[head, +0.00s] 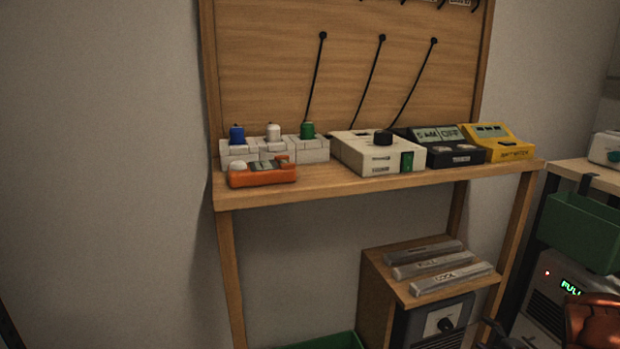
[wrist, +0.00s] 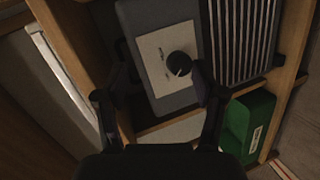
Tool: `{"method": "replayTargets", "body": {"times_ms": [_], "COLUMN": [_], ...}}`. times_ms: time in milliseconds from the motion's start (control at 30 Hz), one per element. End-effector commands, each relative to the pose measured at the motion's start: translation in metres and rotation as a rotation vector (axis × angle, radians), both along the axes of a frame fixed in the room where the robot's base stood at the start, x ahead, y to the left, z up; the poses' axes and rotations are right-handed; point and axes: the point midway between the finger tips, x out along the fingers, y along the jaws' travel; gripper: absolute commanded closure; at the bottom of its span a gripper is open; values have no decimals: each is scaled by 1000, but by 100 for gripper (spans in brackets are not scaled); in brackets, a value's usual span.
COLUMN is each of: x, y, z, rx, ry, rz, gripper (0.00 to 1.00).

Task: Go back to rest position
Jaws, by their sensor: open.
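My gripper (wrist: 157,100) shows in the wrist view with its two dark fingers spread apart and nothing between them. Beyond the fingers is a grey unit with a dark round knob (wrist: 179,64) on a pale plate. I cannot tell how far the fingertips are from it. In the head view, a grey unit with a dark knob (head: 445,324) sits inside a low wooden cabinet (head: 376,290). An orange and dark part, likely of my arm, shows at the lower right of the head view; the fingers are not clear there.
A wooden bench (head: 330,186) carries a cream box (head: 375,155), a yellow device (head: 497,140), an orange device (head: 262,175) and several coloured knobs. A green bin (head: 582,232) hangs at right. A green box (wrist: 250,122) lies near my right finger. Wall space at left is clear.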

Motion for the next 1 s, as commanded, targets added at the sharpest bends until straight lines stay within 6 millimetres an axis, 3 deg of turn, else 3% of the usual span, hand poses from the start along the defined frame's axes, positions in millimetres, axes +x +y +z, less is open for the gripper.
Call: {"method": "replayTargets", "body": {"times_ms": [33, 267, 533, 767, 1000], "x": [4, 6, -14, -48, -98], "y": [-2, -16, -10, 18, 69], "z": [28, 102, 198, 278, 350], "rx": [-10, -7, 62, 174, 332], "ry": [37, 204, 340, 425, 518], "rz": [-27, -222, -476, -691, -891], "gripper": [31, 31, 31, 31, 31]}}
